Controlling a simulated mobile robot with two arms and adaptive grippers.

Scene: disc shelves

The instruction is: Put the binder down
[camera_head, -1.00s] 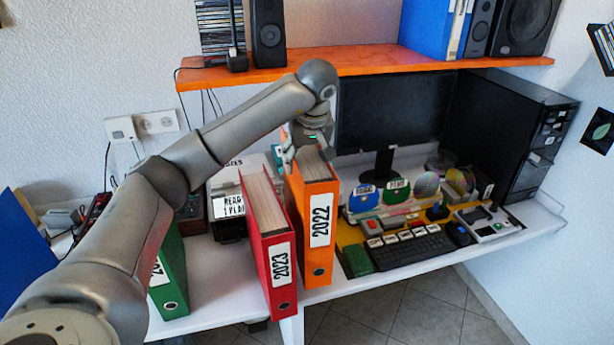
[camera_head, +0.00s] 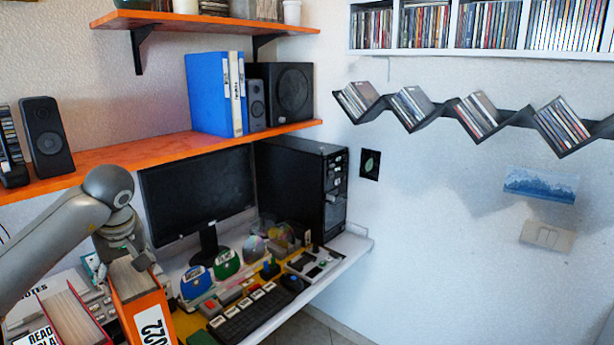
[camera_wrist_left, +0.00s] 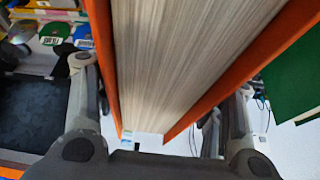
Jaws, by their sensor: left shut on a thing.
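The orange binder (camera_head: 140,300) labelled 2022 is at the bottom left of the head view, upright, its lower part cut off by the frame. My left gripper (camera_head: 124,262) is shut on the top of the orange binder. In the left wrist view the binder's pages and orange covers (camera_wrist_left: 104,50) fill the space between the two fingers. Whether the binder's bottom touches the desk is hidden. The red binder (camera_head: 72,318) stands to its left. My right gripper is not in view.
The desk holds a black keyboard (camera_head: 250,312), a monitor (camera_head: 198,195) and a black computer tower (camera_head: 305,190). An orange shelf (camera_head: 150,152) above carries blue binders (camera_head: 210,95) and speakers. Zigzag disc shelves (camera_head: 515,117) hang on the right wall.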

